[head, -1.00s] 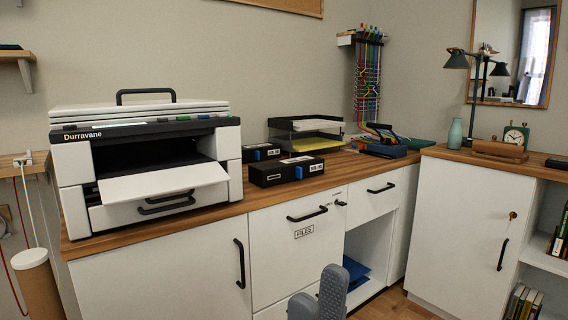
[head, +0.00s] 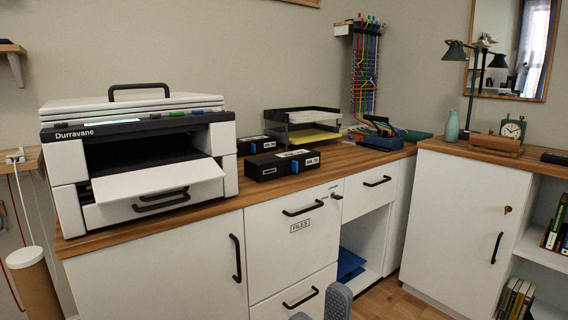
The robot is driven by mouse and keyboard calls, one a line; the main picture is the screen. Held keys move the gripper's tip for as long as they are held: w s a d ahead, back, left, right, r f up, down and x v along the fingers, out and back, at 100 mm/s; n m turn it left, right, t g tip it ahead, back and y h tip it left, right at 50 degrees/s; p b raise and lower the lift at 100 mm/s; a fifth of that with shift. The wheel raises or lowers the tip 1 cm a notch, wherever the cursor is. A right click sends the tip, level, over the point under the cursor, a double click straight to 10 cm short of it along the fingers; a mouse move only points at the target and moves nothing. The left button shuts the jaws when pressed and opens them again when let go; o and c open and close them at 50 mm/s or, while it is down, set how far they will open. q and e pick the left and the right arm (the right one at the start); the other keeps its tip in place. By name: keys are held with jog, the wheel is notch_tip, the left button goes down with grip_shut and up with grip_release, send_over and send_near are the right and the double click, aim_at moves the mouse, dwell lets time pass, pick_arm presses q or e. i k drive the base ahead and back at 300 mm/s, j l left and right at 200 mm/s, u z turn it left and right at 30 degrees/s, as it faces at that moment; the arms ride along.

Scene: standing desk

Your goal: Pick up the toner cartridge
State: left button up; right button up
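Two black box-shaped units with small white labels lie on the wooden desktop right of the printer. Nothing touches either box.
A white printer (head: 216,147) with its front tray lowered fills the left of the desktop (head: 225,206). A black letter tray (head: 276,130) stands behind the boxes. A blue object (head: 381,142) lies farther right. Bare desktop lies in front of the nearer box.

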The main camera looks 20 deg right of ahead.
aim_at(264, 168)
jog(key=i+l+u, duration=0.1)
jog(key=l, duration=0.3)
jog(key=i+l, duration=0.2)
jog(key=l, duration=0.25)
jog(key=i+l+u, duration=0.15)
jog(key=l, duration=0.25)
jog(key=i+l+u, duration=0.1)
jog(key=l, duration=0.3)
jog(key=i+l, duration=0.1)
jog(key=l, duration=0.35)
jog(key=u, duration=0.05)
